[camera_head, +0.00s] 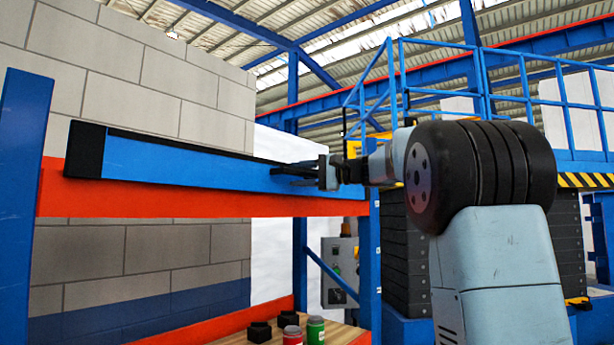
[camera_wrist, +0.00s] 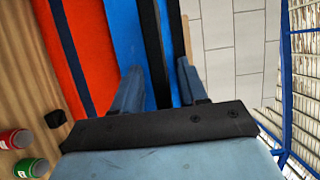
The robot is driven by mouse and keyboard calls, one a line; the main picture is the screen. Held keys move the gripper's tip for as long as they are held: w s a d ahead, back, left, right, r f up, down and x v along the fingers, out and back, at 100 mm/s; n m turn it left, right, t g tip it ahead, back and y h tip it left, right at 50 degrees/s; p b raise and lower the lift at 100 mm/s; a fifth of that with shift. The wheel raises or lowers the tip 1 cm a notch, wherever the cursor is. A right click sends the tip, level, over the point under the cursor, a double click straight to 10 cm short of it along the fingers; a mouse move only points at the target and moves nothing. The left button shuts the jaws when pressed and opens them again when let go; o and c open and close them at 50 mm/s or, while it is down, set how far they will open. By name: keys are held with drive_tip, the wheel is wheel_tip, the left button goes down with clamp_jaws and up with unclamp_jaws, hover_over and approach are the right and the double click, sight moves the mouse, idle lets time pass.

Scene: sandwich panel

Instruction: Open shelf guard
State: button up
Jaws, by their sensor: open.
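The shelf guard (camera_head: 180,162) is a long blue panel with a black end and black upper edge. It runs along the top of the orange shelf beam (camera_head: 200,204) in the head view. My gripper (camera_head: 276,171) is at the right part of the guard, level with its upper edge. In the wrist view the guard (camera_wrist: 125,35) passes under my gripper (camera_wrist: 158,82), with its black edge strip between the two parted fingers. The gripper is open. I cannot tell whether either finger touches the guard.
Red (camera_head: 292,335) and green (camera_head: 315,330) cans and black blocks (camera_head: 260,331) sit on the wooden lower shelf. Blue posts (camera_head: 22,180) frame the shelf. A grey control box (camera_head: 339,270) stands behind, with a block wall (camera_head: 150,90) at the back left.

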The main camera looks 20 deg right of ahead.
clamp_jaws()
idle(0.4)
